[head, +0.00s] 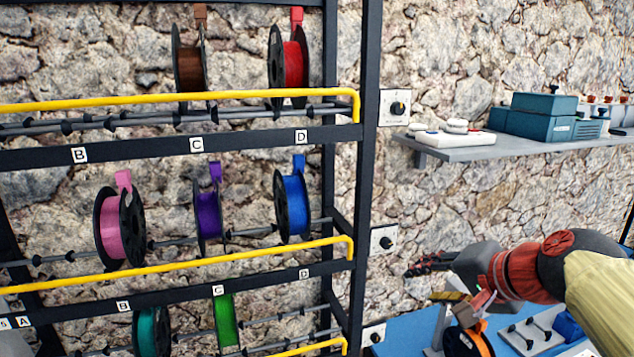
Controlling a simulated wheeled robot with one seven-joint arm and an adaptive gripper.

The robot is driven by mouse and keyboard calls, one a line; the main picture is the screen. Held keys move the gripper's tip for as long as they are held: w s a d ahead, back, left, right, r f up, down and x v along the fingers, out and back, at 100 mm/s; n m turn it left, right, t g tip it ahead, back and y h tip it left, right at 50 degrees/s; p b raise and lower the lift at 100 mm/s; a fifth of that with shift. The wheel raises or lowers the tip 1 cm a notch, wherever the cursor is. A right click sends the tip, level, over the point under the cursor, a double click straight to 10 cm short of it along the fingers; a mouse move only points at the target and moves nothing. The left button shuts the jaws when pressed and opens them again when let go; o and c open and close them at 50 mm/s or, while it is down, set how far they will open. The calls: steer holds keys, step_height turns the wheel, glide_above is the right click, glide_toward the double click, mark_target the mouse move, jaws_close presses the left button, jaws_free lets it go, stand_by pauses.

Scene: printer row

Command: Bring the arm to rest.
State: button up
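My gripper (432,263) is at the right of the head view, at the end of my arm, which comes in from the right edge. Its dark fingers point left, towards the rack post, and are apart from the rack. They are small and seen from the side, so I cannot tell whether they are open or shut. I see nothing held between them. My arm is raised above the blue bench top (397,340).
A black rack (367,150) with yellow rails holds several filament spools, including a pink one (112,227) and a blue one (292,204). A grey wall shelf (470,149) carries teal boxes (540,118).

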steer(key=s+a+f+n+g+h+b, duration=0.1)
steer(key=s+f+n, duration=0.3)
steer(key=s+f, duration=0.5)
steer(key=s+f+n+g+h+b, duration=0.2)
steer(key=s+f+n, duration=0.3)
steer(key=s+f, duration=0.5)
step_height(320, 180, down, 2)
steer(key=shift+s+a+f+g+b, duration=0.1)
steer(key=shift+s+a+g+b, duration=0.2)
steer(key=shift+g+b, duration=0.35)
steer(key=shift+c, duration=0.6)
